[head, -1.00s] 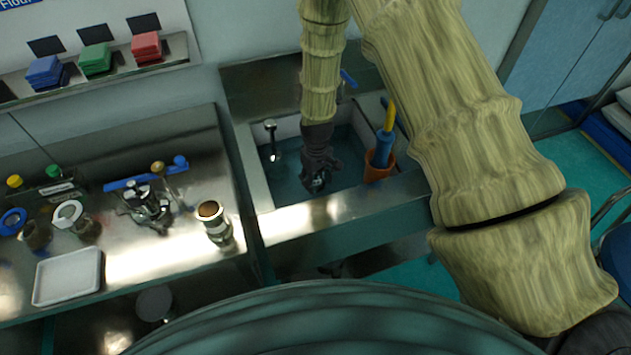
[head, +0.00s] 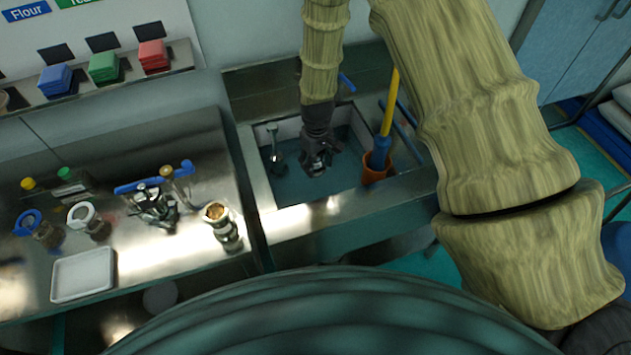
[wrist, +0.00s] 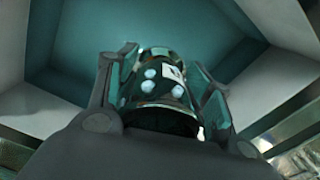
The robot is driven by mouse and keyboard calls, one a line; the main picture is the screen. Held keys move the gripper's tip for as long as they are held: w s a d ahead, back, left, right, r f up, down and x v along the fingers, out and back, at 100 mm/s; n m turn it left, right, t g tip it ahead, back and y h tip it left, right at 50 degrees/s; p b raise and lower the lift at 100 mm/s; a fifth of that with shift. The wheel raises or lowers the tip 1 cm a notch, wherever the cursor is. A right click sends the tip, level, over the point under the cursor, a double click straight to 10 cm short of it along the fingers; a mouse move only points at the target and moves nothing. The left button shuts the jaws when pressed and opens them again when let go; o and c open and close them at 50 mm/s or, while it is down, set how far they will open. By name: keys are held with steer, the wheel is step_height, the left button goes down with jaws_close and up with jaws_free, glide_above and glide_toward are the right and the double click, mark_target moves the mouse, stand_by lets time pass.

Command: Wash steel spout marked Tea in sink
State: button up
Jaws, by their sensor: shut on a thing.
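My gripper (head: 318,165) is down inside the sink (head: 255,170), above its teal floor. In the wrist view, my gripper (wrist: 160,95) is shut on a shiny steel spout (wrist: 158,78), a short cylinder held between the two fingers. Several pale round spots and a small white label show on its side; the label's writing is too small to read. In the head view the spout is mostly hidden by the gripper. A faucet-like metal fitting (head: 275,148) stands in the sink, left of my gripper.
An orange cup (head: 376,170) with blue and yellow handles stands at the sink's right. On the left counter are a steel spout-like part (head: 222,225), a metal fitting with blue handles (head: 155,200), and a white tray (head: 84,275). Colored blocks (head: 104,67) sit on a shelf.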

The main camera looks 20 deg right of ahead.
steer(key=shift+r+p, duration=3)
steer(key=shift+r, duration=2.35)
steer(key=shift+f, duration=0.1)
steer(key=s+a+f+m+b, duration=0.1)
steer(key=s+f+m+b, duration=0.3)
steer(key=f+b, duration=0.8)
steer(key=shift+s+a+f+b, duration=0.4)
steer(key=shift+s+b, duration=0.55)
steer(key=shift+s, duration=0.2)
steer(key=shift+r, duration=0.1)
